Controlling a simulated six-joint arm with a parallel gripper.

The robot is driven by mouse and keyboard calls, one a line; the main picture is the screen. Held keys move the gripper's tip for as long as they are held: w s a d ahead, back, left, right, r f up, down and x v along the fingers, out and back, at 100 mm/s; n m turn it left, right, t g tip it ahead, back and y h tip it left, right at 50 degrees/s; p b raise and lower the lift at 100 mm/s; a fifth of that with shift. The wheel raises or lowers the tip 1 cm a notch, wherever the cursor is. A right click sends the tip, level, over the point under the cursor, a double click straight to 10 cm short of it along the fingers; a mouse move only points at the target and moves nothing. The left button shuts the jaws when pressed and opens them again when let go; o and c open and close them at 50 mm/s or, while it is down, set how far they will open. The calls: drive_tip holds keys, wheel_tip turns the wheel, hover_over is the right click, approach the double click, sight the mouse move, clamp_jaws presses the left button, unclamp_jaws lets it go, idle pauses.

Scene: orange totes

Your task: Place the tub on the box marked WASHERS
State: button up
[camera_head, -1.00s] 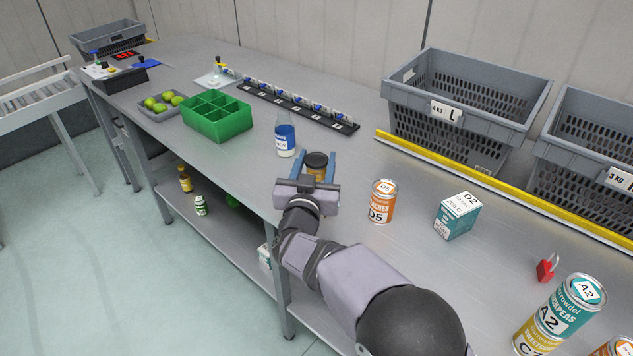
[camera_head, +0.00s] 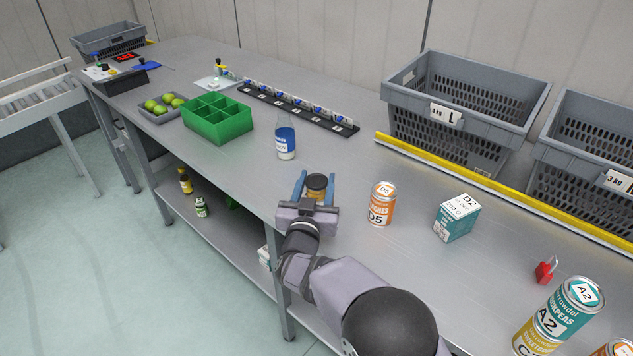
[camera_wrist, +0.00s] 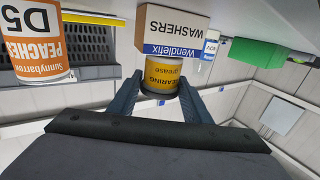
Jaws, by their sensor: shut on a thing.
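The tub (camera_head: 316,186) has a dark lid and a yellow-orange label. My gripper (camera_head: 316,186) is shut on it, one blue finger on each side. In the wrist view, which looks upside down, the tub (camera_wrist: 161,76) reads BEARING grease and sits between the fingertips (camera_wrist: 160,88). The brown box marked WASHERS (camera_wrist: 172,24), with a blue and white Wendlefix band, stands beyond the tub there. I cannot make out this box in the head view.
A D5 peaches can (camera_head: 381,205) and a D2 carton (camera_head: 457,218) stand right of my gripper. A blue-labelled bottle (camera_head: 285,140) and a green divided box (camera_head: 217,122) are farther left. A yellow rail (camera_head: 480,177) runs before grey totes (camera_head: 462,118).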

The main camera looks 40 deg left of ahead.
drive_tip(key=o, duration=1.2)
drive_tip(key=shift+f, duration=0.15)
drive_tip(key=shift+r, duration=0.3)
drive_tip(key=shift+s+d+f, duration=0.1)
drive_tip(key=shift+s+f, duration=0.05)
drive_tip(key=shift+s, duration=0.15)
drive_tip(key=b+v, duration=0.2)
drive_tip(key=v, duration=0.9)
drive_tip(key=shift+s+d, duration=0.1)
drive_tip(key=shift+s, duration=0.1)
